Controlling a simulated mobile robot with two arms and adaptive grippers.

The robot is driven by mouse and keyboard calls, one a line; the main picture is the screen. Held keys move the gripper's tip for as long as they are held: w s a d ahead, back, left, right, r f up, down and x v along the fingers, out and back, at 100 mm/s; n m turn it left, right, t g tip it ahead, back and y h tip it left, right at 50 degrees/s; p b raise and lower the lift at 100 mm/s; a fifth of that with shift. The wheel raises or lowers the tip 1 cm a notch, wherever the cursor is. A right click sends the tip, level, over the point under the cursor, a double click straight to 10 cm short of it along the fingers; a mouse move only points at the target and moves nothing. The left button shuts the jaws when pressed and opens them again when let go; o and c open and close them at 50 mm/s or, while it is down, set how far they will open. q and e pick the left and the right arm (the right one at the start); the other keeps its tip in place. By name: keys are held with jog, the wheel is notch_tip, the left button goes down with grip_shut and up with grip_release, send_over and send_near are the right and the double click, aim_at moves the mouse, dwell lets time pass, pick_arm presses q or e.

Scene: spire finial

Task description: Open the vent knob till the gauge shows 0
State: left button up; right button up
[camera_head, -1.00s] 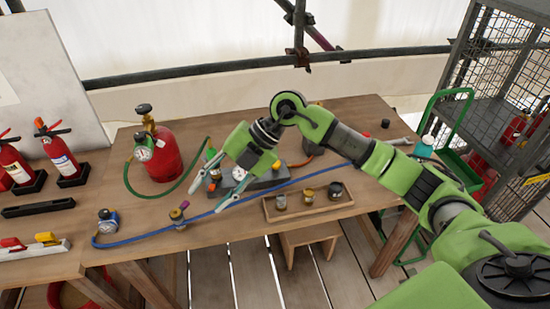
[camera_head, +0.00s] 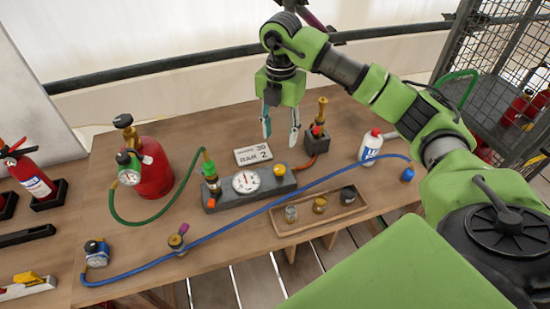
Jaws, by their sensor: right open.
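A grey manifold block (camera_head: 226,197) lies on the wooden table, with a round white-faced gauge (camera_head: 246,182) in its middle. The gauge needle is too small to read. A yellow knob (camera_head: 280,169) sits at the block's right end and a small orange knob (camera_head: 211,203) at its left front; I cannot tell which is the vent knob. My right gripper (camera_head: 280,131) points down above the table, behind the block and apart from the knobs. Its fingers are spread and empty. My left gripper is out of view.
A red cylinder (camera_head: 154,170) with a green hose stands left of the block. A card marked "30 BAR 2" (camera_head: 253,155) lies behind it. A brass-topped fitting (camera_head: 317,135) and white bottle (camera_head: 371,147) stand right. A blue hose (camera_head: 230,225) and wooden tray (camera_head: 325,223) lie in front.

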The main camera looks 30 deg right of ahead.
jog(key=p, duration=0.1)
send_over(280, 168)
jog(key=f, duration=0.5)
jog(key=shift+s, duration=0.25)
notch_tip(280, 168, down, 4)
jog(key=shift+w+r+p, duration=0.15)
jog(key=shift+r+p, duration=0.1)
jog(key=shift+p, duration=0.25)
notch_tip(280, 168, down, 3)
jog(key=shift+f+p, duration=0.1)
jog(key=shift+p, duration=0.2)
jog(key=shift+f, duration=0.2)
jog(key=shift+w+f, duration=0.1)
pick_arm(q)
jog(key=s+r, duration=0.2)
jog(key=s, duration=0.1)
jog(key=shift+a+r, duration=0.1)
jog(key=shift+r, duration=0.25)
pick_arm(e)
jog(key=c, duration=1.1)
